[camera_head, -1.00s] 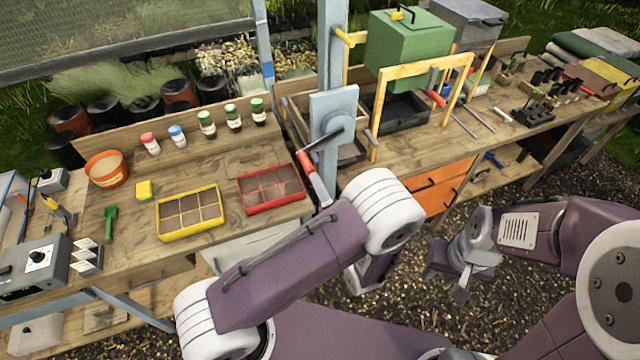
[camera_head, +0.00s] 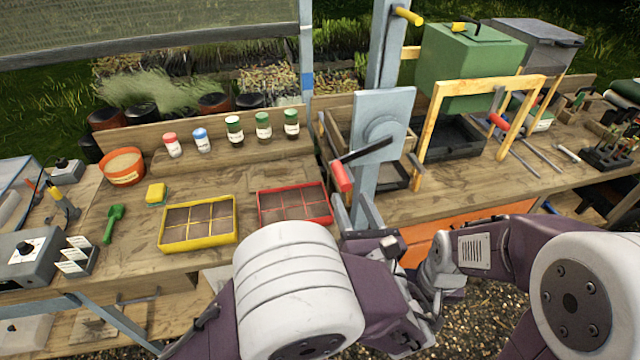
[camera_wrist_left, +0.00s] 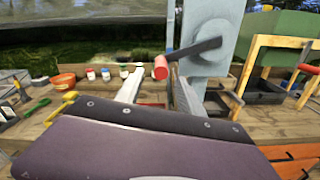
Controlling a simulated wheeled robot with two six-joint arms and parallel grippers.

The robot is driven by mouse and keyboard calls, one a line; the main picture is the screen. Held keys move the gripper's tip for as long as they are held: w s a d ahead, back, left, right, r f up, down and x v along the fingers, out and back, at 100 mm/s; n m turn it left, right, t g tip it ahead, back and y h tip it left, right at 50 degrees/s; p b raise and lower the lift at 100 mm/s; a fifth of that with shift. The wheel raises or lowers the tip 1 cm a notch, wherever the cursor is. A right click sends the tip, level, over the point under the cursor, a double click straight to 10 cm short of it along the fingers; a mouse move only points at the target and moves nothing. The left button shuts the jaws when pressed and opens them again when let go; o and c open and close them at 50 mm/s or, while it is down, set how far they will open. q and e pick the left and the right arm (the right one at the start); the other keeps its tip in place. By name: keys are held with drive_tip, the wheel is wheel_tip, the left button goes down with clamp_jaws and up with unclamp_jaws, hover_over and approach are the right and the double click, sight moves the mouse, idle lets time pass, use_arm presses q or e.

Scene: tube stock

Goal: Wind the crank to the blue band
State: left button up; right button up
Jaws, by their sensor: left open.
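The crank (camera_head: 365,152) is a dark arm on a grey plate on the thick post, with a red handle (camera_head: 342,176) at its lower left end. In the left wrist view the red handle (camera_wrist_left: 161,67) shows just beyond the fingertips. My left gripper (camera_head: 356,212) is open, fingers pointing up, just below the handle, with nothing between them. A blue band (camera_head: 307,80) is on the thin post left of the crank. The lower edge of the mesh screen (camera_head: 150,52) lies above the band's level. My right gripper (camera_head: 440,278) hangs low at right; its jaws are unclear.
A red seed tray (camera_head: 294,222) and a yellow one (camera_head: 198,246) lie on the bench left of the crank. Several small jars stand behind them. A green hopper (camera_head: 468,65) on a wooden frame (camera_head: 425,140) stands right of the post.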

sight(341, 175)
use_arm(q)
drive_tip(key=shift+r, duration=0.25)
drive_tip(key=p+x, duration=0.2)
drive_tip(key=x, duration=0.6)
drive_tip(key=shift+w+f, duration=0.2)
drive_tip(key=shift+w, duration=0.2)
clamp_jaws()
idle(0.6)
